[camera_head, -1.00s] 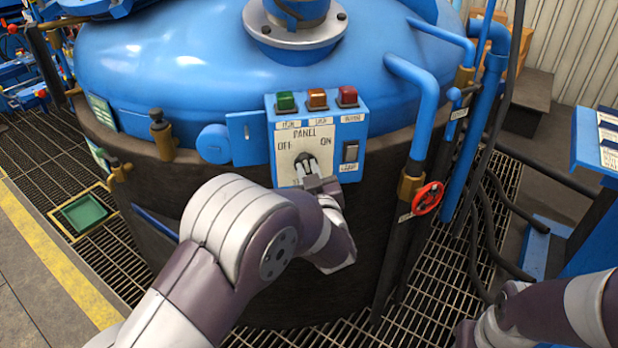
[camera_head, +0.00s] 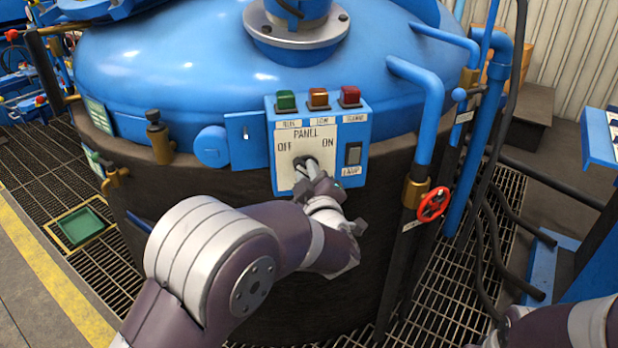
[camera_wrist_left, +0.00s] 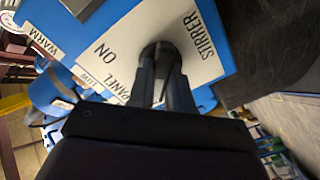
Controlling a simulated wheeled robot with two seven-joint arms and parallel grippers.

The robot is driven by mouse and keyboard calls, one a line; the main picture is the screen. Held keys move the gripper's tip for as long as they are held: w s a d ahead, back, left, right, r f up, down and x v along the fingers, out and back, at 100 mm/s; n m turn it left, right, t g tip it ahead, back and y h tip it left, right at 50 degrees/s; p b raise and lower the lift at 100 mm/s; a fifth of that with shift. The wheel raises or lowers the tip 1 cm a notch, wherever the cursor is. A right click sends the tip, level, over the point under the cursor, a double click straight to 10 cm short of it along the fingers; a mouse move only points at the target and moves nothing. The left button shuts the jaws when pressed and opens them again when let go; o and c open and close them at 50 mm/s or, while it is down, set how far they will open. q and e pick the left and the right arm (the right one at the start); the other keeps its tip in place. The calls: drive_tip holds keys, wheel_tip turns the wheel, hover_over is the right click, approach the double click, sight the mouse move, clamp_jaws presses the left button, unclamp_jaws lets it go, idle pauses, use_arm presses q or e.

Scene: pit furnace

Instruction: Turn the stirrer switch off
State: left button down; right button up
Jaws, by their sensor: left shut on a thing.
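The blue control box (camera_head: 356,115) on the front of the vessel has a white plate (camera_head: 285,170) marked PANEL, OFF on the left and ON on the right. The dark round stirrer switch (camera_head: 299,161) is mostly hidden by my left gripper (camera_head: 308,168). In the left wrist view, its fingers (camera_wrist_left: 163,75) are shut on the switch (camera_wrist_left: 159,50), beside the printed word STIRRER. The angle of the switch's handle cannot be told. My right gripper is out of view; part of my right arm shows at the lower right.
Green (camera_head: 286,101), orange (camera_head: 318,98) and red (camera_head: 350,96) lamps top the box. A dark rocker switch (camera_head: 353,153) marked LAMP is right of the plate. A red valve wheel (camera_head: 432,204) and blue pipes (camera_head: 425,110) stand to the right. Grating floor surrounds the vessel.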

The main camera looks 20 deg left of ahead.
use_arm(q)
drive_tip(key=shift+r, duration=0.1)
idle(0.3)
drive_tip(key=c, duration=1)
unclamp_jaws()
drive_tip(key=shift+c, duration=0.2)
drive_tip(key=p+v, duration=0.2)
drive_tip(key=v, duration=1)
drive_tip(key=shift+s, duration=0.25)
drive_tip(key=shift+d, duration=0.15)
